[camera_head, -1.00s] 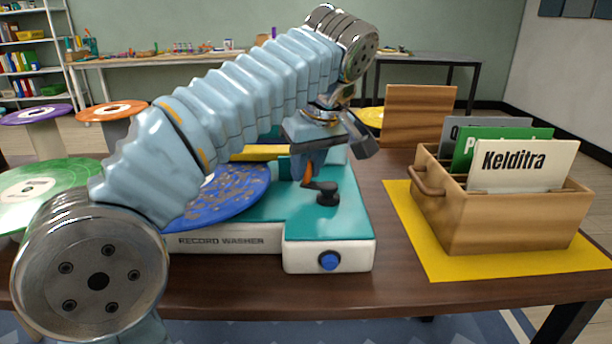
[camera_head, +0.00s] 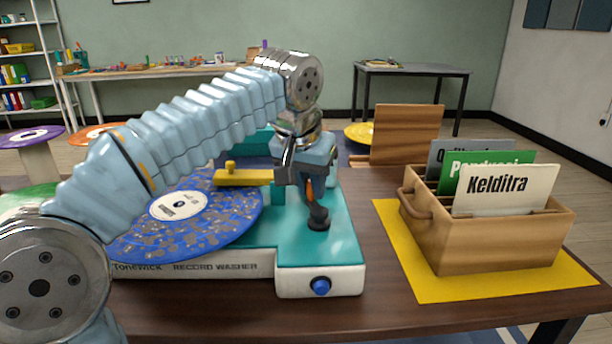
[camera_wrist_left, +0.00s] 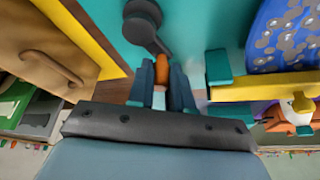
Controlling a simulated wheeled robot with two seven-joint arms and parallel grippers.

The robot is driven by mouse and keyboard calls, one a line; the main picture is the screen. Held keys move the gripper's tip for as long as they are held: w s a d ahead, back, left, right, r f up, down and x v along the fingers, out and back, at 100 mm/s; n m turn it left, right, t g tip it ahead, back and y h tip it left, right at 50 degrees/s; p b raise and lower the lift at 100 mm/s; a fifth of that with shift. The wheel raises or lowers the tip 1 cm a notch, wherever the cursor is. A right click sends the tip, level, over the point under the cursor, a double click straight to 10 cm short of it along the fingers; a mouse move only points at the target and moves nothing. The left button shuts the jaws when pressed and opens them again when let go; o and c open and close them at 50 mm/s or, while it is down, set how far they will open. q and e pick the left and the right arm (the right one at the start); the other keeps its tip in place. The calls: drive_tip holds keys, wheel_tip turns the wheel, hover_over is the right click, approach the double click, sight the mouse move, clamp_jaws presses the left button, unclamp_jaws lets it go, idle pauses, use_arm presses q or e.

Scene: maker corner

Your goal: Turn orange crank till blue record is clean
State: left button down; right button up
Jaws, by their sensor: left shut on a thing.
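The blue record (camera_head: 235,209) lies on the teal and white record washer (camera_head: 345,240). Grey-brown smudges are spread over its blue surface, and a white label is at its centre. My left arm covers part of its far left side. The orange crank handle (camera_head: 309,191) stands on a dark crank arm (camera_head: 318,218) at the washer's right. My left gripper (camera_head: 307,186) points down from above and is shut on the handle. In the left wrist view the orange handle (camera_wrist_left: 162,74) shows between the two fingers. My right gripper is not in view.
A yellow bar (camera_head: 243,177) with a knob reaches over the record's far edge. A wooden crate (camera_head: 490,240) of record sleeves stands on a yellow mat (camera_head: 430,288) to the right. A green record (camera_head: 25,198) is at the left, partly behind my arm.

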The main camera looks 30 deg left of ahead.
use_arm(q)
drive_tip(key=shift+w+d+r+m+h+p, duration=0.1)
drive_tip(key=shift+w+m+h+p, duration=0.15)
drive_tip(key=shift+m, duration=0.2)
drive_tip(key=shift+d+r+m+h+p, duration=0.15)
drive_tip(key=shift+m+p, duration=0.15)
drive_tip(key=shift+m, duration=0.15)
drive_tip(key=m, duration=0.1)
drive_tip(key=m+h+p, duration=0.1)
drive_tip(key=d+m+p, duration=0.1)
drive_tip(key=shift+w+f+m+g, duration=0.1)
drive_tip(key=shift+w+m+g, duration=0.2)
drive_tip(key=shift+w+d+f+m+g+h+p, duration=0.15)
drive_tip(key=shift+d+m+h+p, duration=0.25)
drive_tip(key=shift+m, duration=0.6)
drive_tip(key=shift+s+d+f+m+g+h+p, duration=0.1)
drive_tip(key=shift+d+m+g+h+p, duration=0.25)
drive_tip(key=shift+m, duration=0.65)
drive_tip(key=shift+a, duration=0.1)
drive_tip(key=c, duration=1)
unclamp_jaws()
drive_tip(key=shift+c, duration=0.2)
drive_tip(key=shift+r, duration=0.1)
drive_tip(key=v, duration=1.3)
drive_tip(key=shift+a+r, duration=0.2)
drive_tip(key=shift+r, duration=0.1)
